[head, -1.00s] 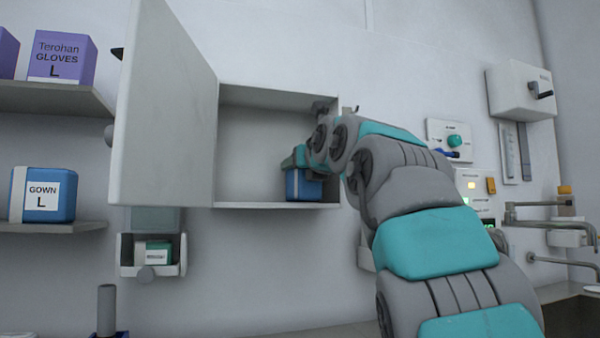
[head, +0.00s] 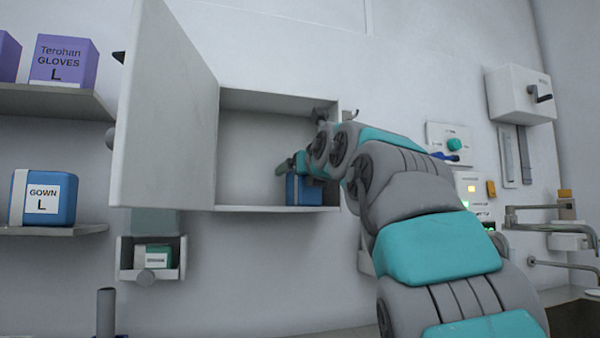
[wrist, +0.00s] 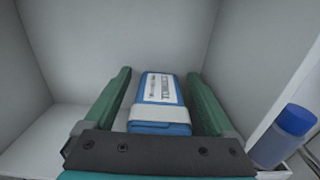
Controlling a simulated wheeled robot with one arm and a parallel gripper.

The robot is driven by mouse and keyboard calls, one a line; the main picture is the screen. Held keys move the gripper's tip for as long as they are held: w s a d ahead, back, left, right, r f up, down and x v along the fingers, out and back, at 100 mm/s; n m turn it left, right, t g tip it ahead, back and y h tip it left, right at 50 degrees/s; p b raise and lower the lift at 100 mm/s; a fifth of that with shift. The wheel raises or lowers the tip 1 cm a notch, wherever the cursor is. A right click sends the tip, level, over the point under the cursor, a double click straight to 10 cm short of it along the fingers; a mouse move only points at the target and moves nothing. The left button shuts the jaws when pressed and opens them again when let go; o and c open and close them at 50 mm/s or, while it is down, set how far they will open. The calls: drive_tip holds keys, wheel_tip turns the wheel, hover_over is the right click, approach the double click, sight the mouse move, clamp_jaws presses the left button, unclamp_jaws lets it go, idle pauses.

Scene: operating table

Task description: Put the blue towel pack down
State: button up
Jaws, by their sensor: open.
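The blue towel pack (head: 304,191) stands on the floor of the open wall cabinet (head: 235,208), at its right side. In the wrist view the pack (wrist: 160,97) is blue with a white label and lies between the two green fingers. My gripper (wrist: 160,92) is open, with a gap visible on each side of the pack. In the head view my gripper (head: 292,165) is inside the cabinet at the pack, and my arm hides part of the pack's upper right.
The cabinet door (head: 165,110) stands open to the left. A blue gown box (head: 43,198) and a purple gloves box (head: 63,62) sit on shelves at left. A blue-capped bottle (wrist: 283,135) is outside the cabinet's right wall. The cabinet's left part is empty.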

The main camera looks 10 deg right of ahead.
drive_tip(key=shift+r, duration=0.1)
drive_tip(key=s+d+b, duration=0.2)
drive_tip(key=s, duration=1)
drive_tip(key=shift+d, duration=0.2)
